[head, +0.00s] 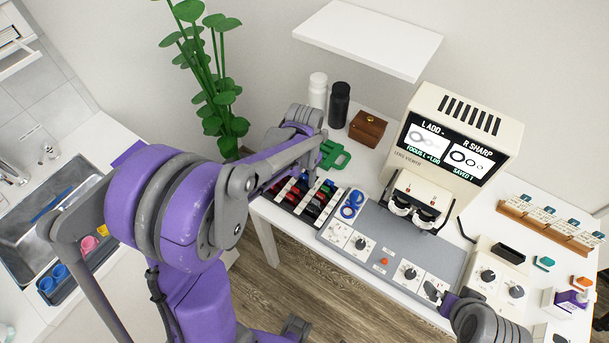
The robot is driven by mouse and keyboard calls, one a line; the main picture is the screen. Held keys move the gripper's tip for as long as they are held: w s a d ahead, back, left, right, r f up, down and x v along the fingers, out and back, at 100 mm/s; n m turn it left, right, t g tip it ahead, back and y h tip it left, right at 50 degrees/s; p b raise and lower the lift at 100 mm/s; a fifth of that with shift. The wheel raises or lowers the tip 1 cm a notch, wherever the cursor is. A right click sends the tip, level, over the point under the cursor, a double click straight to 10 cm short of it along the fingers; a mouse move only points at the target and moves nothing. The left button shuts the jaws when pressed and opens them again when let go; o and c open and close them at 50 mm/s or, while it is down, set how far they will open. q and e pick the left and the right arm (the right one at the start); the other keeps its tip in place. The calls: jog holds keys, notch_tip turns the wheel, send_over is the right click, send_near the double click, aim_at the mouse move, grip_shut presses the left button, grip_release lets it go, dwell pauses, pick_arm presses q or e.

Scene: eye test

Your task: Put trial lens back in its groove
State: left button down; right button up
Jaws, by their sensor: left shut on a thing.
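The lens tray (284,205) lies at the left end of the white table, with red, black, blue and green trial lenses (313,211) standing in its grooves. My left gripper (318,152) is above the far side of the tray, largely hidden by its own arm. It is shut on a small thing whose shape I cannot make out. A green piece (335,156) shows right beside it; whether they touch is unclear. My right gripper (440,296) is low at the front of the grey console, mostly hidden; its jaws do not show clearly.
Blue rings (352,204) lie right of the tray. The grey console (385,240) and the cream lens viewer (452,135) fill the table's middle. A black bottle (339,105), a white bottle (317,91) and a wooden box (368,128) stand behind. A sink (40,215) is left.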

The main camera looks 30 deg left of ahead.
pick_arm(q)
jog(key=shift+f, duration=0.2)
jog(key=shift+c, duration=1.6)
grip_release()
notch_tip(320, 180, up, 11)
jog(key=shift+f+p, duration=0.1)
jog(key=shift+p, duration=0.25)
